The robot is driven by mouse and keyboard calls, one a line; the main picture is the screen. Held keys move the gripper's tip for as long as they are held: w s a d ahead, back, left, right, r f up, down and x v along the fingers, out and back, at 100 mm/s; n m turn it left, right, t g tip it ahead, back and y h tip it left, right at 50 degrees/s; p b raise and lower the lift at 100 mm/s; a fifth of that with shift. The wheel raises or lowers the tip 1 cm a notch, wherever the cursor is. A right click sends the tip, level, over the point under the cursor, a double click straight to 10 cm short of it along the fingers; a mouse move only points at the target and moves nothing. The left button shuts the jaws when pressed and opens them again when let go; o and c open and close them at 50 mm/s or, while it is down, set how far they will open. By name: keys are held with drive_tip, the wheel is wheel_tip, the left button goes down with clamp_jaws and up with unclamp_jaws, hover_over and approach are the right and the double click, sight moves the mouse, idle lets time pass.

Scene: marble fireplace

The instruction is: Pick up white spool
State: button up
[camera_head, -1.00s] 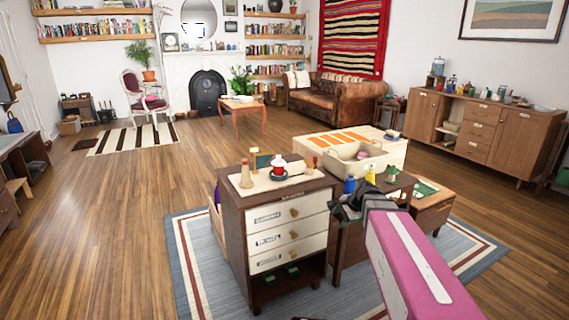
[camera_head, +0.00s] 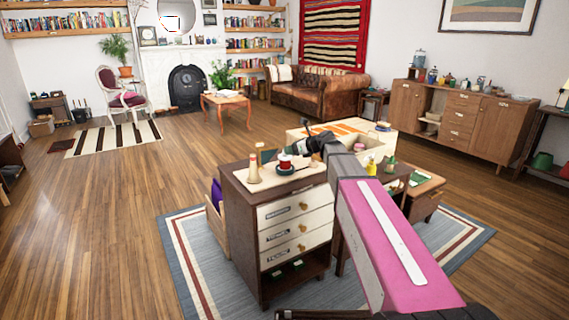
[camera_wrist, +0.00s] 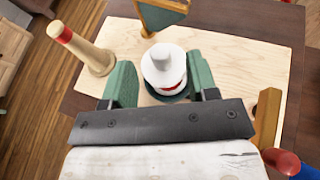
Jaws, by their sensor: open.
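The white spool (camera_wrist: 163,65) stands upright in the wrist view, with a little red showing low on it and a dark green round base under it. In the head view it shows as a small white and red thing (camera_head: 285,162) on the cabinet top (camera_head: 240,178). My gripper (camera_wrist: 161,82) is open. Its two green fingers lie left and right of the spool in the wrist view, with gaps visible; I cannot tell their height against it. In the head view my gripper (camera_head: 308,143) is by the cabinet top, its fingertips unclear.
A pale wooden cone with a red band (camera_wrist: 82,50) stands left of the spool. A small green board in a wooden frame (camera_wrist: 160,14) stands behind it. A wooden piece (camera_wrist: 268,118) and a red and blue thing (camera_wrist: 282,162) are at right.

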sight(282, 155)
drive_tip(key=x, duration=0.6)
drive_tip(key=shift+w+a+f, duration=0.15)
drive_tip(key=shift+f, duration=0.05)
clamp_jaws()
